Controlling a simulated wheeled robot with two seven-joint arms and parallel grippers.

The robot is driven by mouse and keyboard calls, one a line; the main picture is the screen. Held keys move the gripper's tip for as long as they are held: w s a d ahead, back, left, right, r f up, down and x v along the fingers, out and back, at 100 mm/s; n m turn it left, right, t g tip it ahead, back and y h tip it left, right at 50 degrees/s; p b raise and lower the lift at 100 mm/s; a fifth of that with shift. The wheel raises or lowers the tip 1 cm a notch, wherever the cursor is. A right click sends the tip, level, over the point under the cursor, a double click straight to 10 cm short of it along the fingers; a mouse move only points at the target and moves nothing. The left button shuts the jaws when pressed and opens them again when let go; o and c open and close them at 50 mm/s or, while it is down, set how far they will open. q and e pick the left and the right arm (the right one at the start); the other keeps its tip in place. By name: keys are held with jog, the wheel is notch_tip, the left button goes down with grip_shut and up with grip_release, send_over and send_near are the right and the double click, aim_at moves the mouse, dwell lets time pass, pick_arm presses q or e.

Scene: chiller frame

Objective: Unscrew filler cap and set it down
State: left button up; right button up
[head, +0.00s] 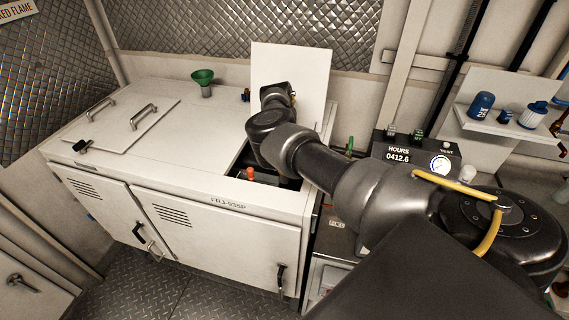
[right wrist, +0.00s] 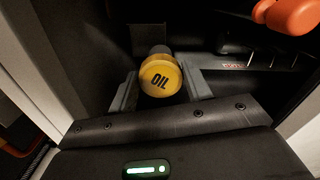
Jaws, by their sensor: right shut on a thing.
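The yellow filler cap marked OIL (right wrist: 160,77) shows in the right wrist view, on top of a dark neck. My right gripper (right wrist: 160,88) has a grey finger on each side of the cap and is shut on it. Whether the cap is still seated on the filler neck cannot be told. In the head view my right arm reaches over the open hatch of the white cabinet (head: 90,98); my arm hides the cap and fingers there. My left gripper is in neither view.
An orange knob (right wrist: 290,14) is near the cap; an orange piece also shows in the hatch in the head view (head: 250,173). A raised white lid (head: 305,72) stands behind the hatch. A green funnel (head: 203,78) stands on the cabinet top, which has free room to the left.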

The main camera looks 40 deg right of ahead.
jog(key=o, duration=1.1)
jog(key=shift+f, duration=0.1)
jog(key=shift+c, duration=0.2)
jog(key=shift+f+m+b, duration=0.15)
jog(key=shift+m+b, duration=0.6)
jog(key=shift+m, duration=0.35)
jog(key=m+b, duration=0.1)
jog(key=m, duration=0.4)
jog(key=shift+w, duration=0.2)
jog(key=m+b, duration=0.2)
jog(key=m, duration=0.4)
jog(key=shift+w+m+b, duration=0.1)
jog(key=shift+m+b, duration=0.3)
jog(key=shift+m, duration=0.5)
jog(key=shift+r, duration=0.2)
